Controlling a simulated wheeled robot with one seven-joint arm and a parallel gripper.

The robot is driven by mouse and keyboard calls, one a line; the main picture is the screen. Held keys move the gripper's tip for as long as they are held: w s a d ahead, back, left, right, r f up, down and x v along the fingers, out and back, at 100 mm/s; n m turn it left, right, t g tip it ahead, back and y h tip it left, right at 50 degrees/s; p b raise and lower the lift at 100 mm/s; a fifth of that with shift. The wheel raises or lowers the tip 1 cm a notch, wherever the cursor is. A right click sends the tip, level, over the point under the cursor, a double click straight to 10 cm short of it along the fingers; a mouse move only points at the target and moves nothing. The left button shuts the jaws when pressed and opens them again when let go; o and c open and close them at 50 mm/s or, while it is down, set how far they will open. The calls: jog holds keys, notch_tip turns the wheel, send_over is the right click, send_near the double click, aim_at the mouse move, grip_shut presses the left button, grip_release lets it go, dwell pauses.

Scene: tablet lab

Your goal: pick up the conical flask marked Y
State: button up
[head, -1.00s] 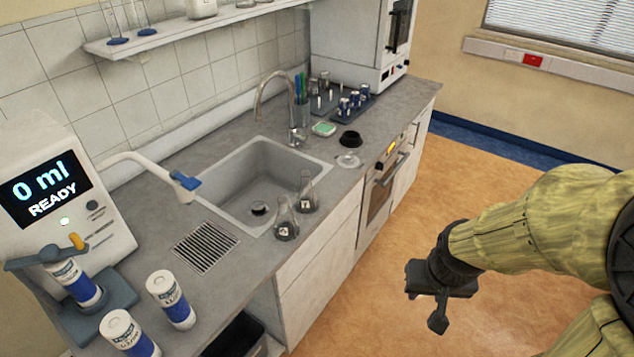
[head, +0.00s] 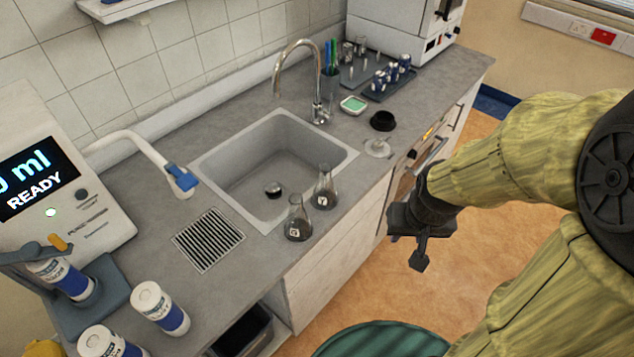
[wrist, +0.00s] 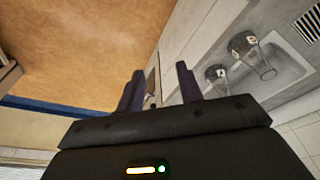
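Two small clear conical flasks stand upright on the grey counter at the sink's front rim. The right one (head: 324,189) carries a small dark label that looks like Y. The left one (head: 298,219) has another label, too small to read surely. Both also show in the wrist view, the likely Y flask (wrist: 217,79) beside the other (wrist: 252,56). My gripper (head: 409,246) is in front of the counter, over the floor, right of the flasks and apart from them. In the wrist view its two fingers (wrist: 159,88) stand apart with nothing between them.
The sink (head: 215,168) and tap (head: 318,90) lie behind the flasks. White-and-blue bottles (head: 160,308) and a dispenser (head: 60,190) stand left. A black item (head: 382,121) and clear dish (head: 378,148) lie right. A green round top (head: 382,343) is at the bottom.

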jog(key=o, duration=0.3)
jog(key=shift+o, duration=0.9)
jog(key=shift+w+d+f, duration=0.1)
jog(key=shift+f, duration=0.05)
jog(key=w+a+f+n+t+y, duration=0.2)
jog(key=w+f+n+t, duration=0.3)
jog(key=w+f, duration=0.55)
jog(key=a+f+n+t+y+b, duration=0.1)
jog(key=a+f+t+y, duration=0.1)
jog(key=a+t+y, duration=0.4)
jog(key=shift+w+a+f+t+y+b, duration=0.15)
jog(key=shift+w+t+y+b, duration=0.2)
jog(key=shift+t+y, duration=0.4)
